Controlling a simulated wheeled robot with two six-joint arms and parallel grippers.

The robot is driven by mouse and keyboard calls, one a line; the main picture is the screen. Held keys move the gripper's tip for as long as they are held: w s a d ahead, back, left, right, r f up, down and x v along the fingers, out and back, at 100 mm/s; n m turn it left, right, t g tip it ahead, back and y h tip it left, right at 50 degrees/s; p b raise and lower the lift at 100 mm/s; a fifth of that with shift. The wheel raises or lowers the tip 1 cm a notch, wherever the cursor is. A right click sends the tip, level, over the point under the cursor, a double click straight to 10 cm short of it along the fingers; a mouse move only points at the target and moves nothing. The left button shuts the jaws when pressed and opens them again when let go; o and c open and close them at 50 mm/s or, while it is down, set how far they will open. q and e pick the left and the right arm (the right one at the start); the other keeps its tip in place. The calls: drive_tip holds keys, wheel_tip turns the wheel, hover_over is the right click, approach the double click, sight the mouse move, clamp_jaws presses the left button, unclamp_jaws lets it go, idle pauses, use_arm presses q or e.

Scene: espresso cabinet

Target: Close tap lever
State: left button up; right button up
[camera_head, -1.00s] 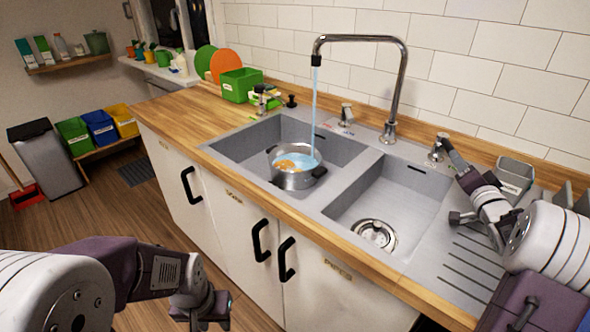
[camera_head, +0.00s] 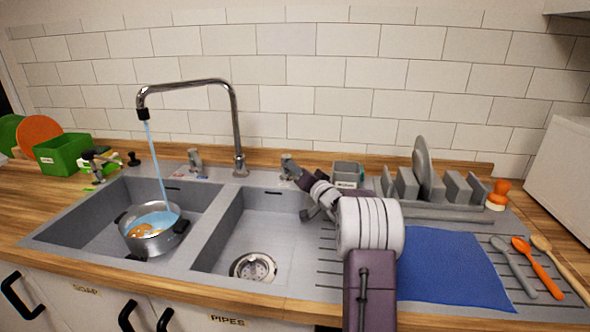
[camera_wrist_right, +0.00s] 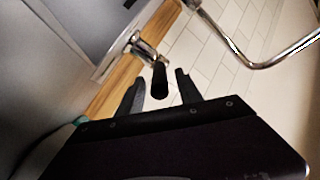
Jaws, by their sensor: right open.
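The chrome tap (camera_head: 238,130) arches over the double sink, and water (camera_head: 155,160) runs from its spout into a pot (camera_head: 152,236) in the left basin. One tap lever (camera_head: 289,166) stands right of the tap base; in the right wrist view it shows as a chrome stem with a black handle (camera_wrist_right: 159,82). My right gripper (camera_wrist_right: 158,77) is open, with the black handle showing between its two fingertips; contact cannot be told. In the head view the right gripper (camera_head: 306,184) is beside this lever, partly hidden by my arm. My left gripper is out of view.
A second chrome fitting (camera_head: 194,160) stands left of the tap. A grey dish rack (camera_head: 425,210) with a plate, a blue cloth (camera_head: 450,270) and several utensils lie to the right. A green box (camera_head: 62,154) is at the left. The right basin (camera_head: 265,225) is empty.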

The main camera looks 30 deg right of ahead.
drive_tip(key=shift+w+d, duration=0.15)
drive_tip(key=shift+w, duration=0.5)
clamp_jaws()
idle(0.9)
